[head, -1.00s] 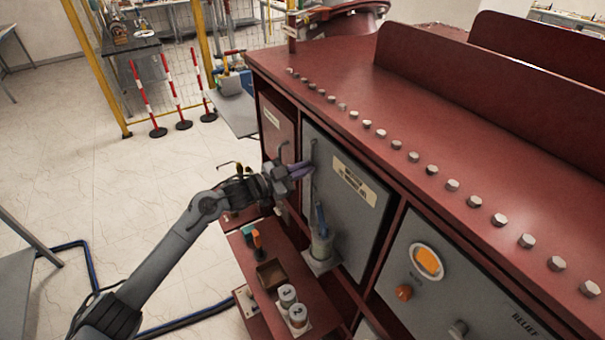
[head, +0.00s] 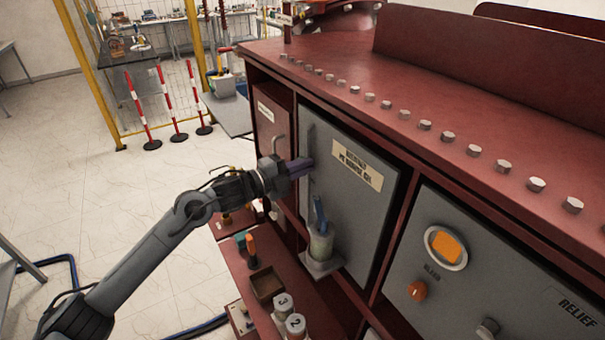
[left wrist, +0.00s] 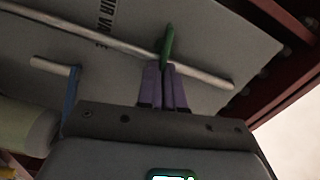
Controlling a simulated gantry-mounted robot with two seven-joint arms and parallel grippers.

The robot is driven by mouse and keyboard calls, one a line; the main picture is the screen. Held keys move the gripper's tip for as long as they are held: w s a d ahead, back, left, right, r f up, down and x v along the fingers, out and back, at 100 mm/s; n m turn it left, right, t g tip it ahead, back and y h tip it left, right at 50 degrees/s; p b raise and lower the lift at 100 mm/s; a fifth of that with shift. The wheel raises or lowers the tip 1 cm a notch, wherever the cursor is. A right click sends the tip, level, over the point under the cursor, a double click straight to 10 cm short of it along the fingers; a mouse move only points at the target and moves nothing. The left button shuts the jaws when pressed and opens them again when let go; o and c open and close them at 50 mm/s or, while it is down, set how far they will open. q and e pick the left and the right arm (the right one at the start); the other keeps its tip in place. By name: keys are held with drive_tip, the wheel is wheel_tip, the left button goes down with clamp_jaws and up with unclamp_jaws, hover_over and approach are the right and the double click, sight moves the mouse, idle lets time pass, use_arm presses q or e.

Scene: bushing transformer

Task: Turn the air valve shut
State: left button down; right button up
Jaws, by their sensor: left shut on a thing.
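The grey door (head: 345,200) of the red cabinet carries a pale label (head: 357,165) and a thin upright bar (head: 310,140). The exact contact is partly hidden by the fingertips. My right gripper is in neither view.
A jar (head: 320,243) with a blue-handled tool stands on a small bracket below my left gripper. A red shelf with a brown box (head: 266,283) and numbered cans (head: 284,305) juts out lower down. Open floor lies to the left.

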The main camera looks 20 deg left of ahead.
use_arm(q)
drive_tip(key=shift+w+a+f+m+b, duration=0.1)
drive_tip(key=shift+f+m+b, duration=0.2)
drive_tip(key=shift+m+b, duration=0.25)
drive_tip(key=shift+a+f+m+b, duration=0.1)
drive_tip(key=shift+f+m+b, duration=0.25)
drive_tip(key=shift+m, duration=0.3)
drive_tip(key=c, duration=1.3)
unclamp_jaws()
drive_tip(key=shift+r, duration=0.3)
drive_tip(key=shift+b+v, duration=0.95)
drive_tip(key=shift+v, duration=4.45)
